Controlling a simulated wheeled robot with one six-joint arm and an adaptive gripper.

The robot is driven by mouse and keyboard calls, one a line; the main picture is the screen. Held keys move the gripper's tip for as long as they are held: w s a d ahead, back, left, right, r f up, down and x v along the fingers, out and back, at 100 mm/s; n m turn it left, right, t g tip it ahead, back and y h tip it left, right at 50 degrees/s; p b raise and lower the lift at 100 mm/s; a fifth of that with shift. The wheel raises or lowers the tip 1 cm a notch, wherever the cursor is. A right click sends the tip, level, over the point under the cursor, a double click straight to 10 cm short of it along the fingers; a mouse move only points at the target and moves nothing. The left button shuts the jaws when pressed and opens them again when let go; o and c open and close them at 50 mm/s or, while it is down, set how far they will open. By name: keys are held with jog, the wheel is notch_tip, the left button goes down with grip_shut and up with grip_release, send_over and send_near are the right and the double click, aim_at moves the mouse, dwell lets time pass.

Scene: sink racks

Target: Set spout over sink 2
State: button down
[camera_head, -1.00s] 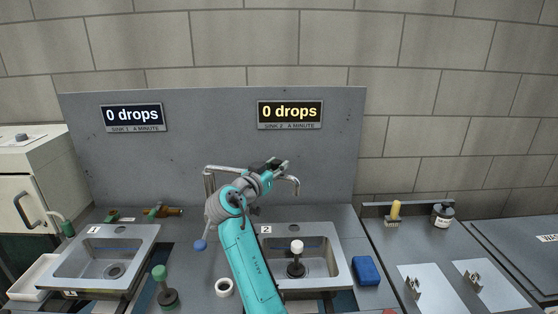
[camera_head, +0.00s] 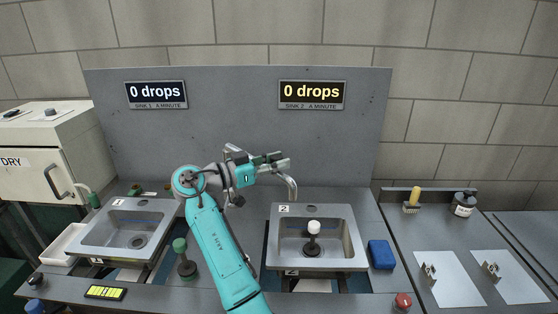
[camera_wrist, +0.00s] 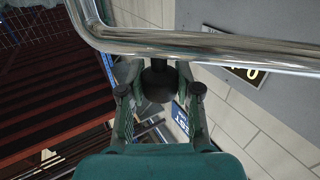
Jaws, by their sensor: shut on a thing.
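The chrome spout (camera_head: 292,186) is a bent pipe behind the sinks, partly hidden by my arm. Its downturned end appears above the back left part of sink 2 (camera_head: 358,255), the right basin with a "2" label. My gripper (camera_head: 285,163) is at the spout in the head view. In the wrist view the spout (camera_wrist: 200,45) crosses the top as a shiny pipe. My gripper's fingers (camera_wrist: 159,91) are there on both sides of a dark round knob (camera_wrist: 158,82) below the pipe. Exact contact is hard to see. Sink 1 (camera_head: 100,235) is at left.
A white-topped dark plunger-like object (camera_head: 314,238) stands in sink 2. A green-topped one (camera_head: 184,260) stands between the sinks. A blue sponge (camera_head: 381,254) lies right of sink 2. A red button (camera_head: 402,301) is at the front. The grey back panel (camera_head: 230,120) shows 0 drops for both sinks.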

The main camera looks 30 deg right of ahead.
jog(key=c, duration=0.8)
grip_release()
jog(key=a, duration=1.2)
jog(key=shift+w, duration=0.35)
